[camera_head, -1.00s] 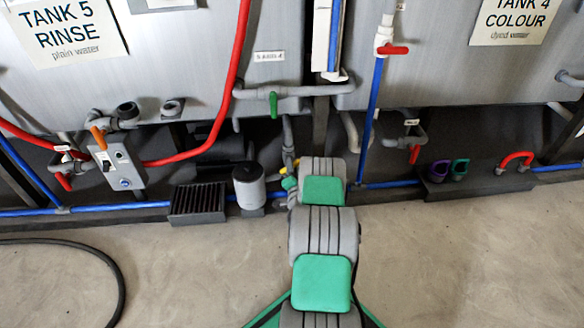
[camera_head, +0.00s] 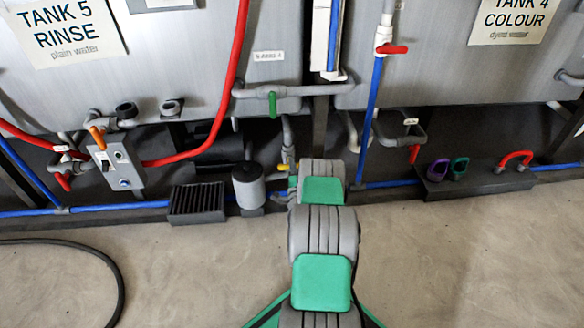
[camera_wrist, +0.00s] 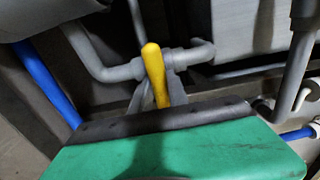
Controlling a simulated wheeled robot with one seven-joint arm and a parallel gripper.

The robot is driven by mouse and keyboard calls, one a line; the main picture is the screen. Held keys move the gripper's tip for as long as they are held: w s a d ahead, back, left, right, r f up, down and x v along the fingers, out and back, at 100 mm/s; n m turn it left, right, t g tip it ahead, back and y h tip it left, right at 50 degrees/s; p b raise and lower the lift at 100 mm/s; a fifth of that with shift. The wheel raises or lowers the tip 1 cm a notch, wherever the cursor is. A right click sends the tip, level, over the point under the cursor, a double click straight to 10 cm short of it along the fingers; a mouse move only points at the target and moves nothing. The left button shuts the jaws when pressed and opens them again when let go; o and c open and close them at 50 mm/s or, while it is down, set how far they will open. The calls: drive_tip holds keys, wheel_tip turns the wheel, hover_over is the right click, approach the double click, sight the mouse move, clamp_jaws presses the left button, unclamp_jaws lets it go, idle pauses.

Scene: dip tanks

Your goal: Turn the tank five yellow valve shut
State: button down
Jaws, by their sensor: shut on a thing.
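The yellow valve handle (camera_wrist: 155,75) stands up in the middle of the wrist view, on a grey pipe that runs left and right of it. My gripper (camera_wrist: 160,88) is shut on this handle, with a grey finger on each side. Its green and dark body covers the lower part of the wrist view. In the head view a small bit of the yellow handle (camera_head: 283,167) shows left of my arm, under the Tank 5 side. My arm hides the fingers and most of the valve there.
A grey canister (camera_head: 248,187) and a black grate (camera_head: 197,204) stand just left of my arm. A green-handled valve (camera_head: 272,104) sits above. Blue pipe (camera_head: 392,184) runs low along the tanks. The floor in front is clear on the right; a black hose lies left.

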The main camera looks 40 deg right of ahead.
idle(0.4)
drive_tip(key=c, duration=1.3)
unclamp_jaws()
drive_tip(key=shift+p+v, duration=0.9)
drive_tip(key=shift+v, duration=3)
